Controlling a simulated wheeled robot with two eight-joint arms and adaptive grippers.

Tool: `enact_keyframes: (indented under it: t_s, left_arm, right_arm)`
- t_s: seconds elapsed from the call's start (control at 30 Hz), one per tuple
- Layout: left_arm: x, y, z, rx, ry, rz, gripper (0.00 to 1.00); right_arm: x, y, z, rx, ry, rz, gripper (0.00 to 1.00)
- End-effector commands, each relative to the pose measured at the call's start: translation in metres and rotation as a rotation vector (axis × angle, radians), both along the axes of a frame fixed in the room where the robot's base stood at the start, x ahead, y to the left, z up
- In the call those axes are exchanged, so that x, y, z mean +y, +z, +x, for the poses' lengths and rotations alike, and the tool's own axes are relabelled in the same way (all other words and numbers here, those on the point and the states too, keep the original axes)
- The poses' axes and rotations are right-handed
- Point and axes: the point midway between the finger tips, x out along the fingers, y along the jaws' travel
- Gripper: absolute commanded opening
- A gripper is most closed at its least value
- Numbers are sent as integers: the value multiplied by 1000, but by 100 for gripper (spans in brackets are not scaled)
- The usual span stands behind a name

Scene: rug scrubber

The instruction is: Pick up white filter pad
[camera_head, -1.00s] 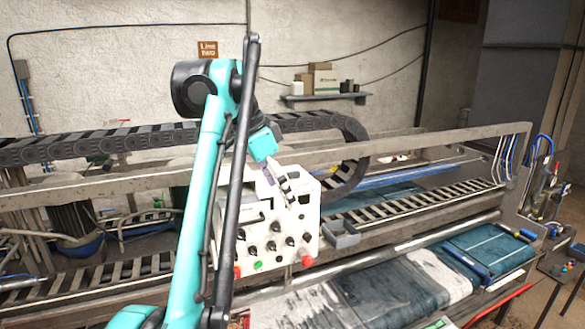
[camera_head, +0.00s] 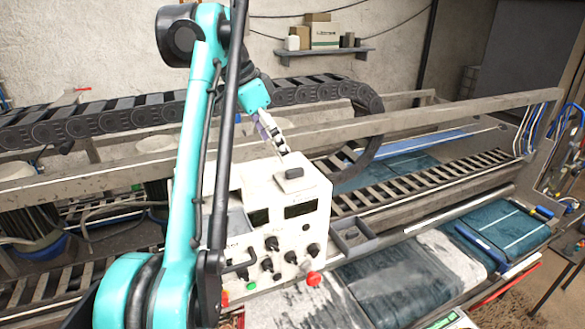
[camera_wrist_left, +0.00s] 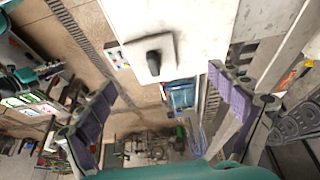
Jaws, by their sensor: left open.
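My left gripper (camera_head: 282,147) hangs open and empty above the white control box (camera_head: 309,228). In the left wrist view its two purple-padded fingers (camera_wrist_left: 162,84) are spread wide with nothing between them. The box's white top (camera_wrist_left: 185,22) lies beyond the fingers. I cannot tell for sure which thing is the white filter pad. My right gripper is not in view.
A small grey open tray (camera_head: 354,238) sits right of the box. A metal rail (camera_head: 420,118) runs behind it. A cable chain (camera_head: 140,112) curves behind the arm. Blue and whitish rugs (camera_head: 390,285) lie on the machine bed at lower right. A wall shelf (camera_head: 325,54) holds boxes.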

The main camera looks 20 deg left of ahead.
Motion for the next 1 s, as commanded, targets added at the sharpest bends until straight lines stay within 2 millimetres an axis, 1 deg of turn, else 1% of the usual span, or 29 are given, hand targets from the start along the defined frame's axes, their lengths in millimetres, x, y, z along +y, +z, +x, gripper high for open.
enact_keyframes:
  t_s: [0.07,0.27,0.37,0.53,0.67,0.77,0.97,1.0]
  left_arm:
    - [-2,-4,1,0,-1,0,93]
    - [-8,-23,7,0,-1,0,93]
    - [-13,-31,11,1,-2,1,93]
    - [-26,-50,20,-1,-3,1,93]
    - [-29,-64,24,0,0,0,93]
    - [-30,-68,25,0,0,0,93]
    - [-30,-68,25,0,0,0,93]
    - [-30,-68,25,0,0,0,83]
  right_arm:
    - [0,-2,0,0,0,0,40]
    - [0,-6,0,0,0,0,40]
    - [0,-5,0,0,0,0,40]
    - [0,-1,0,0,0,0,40]
    - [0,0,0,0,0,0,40]
    - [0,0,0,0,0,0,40]
    - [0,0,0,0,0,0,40]
    - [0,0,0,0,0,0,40]
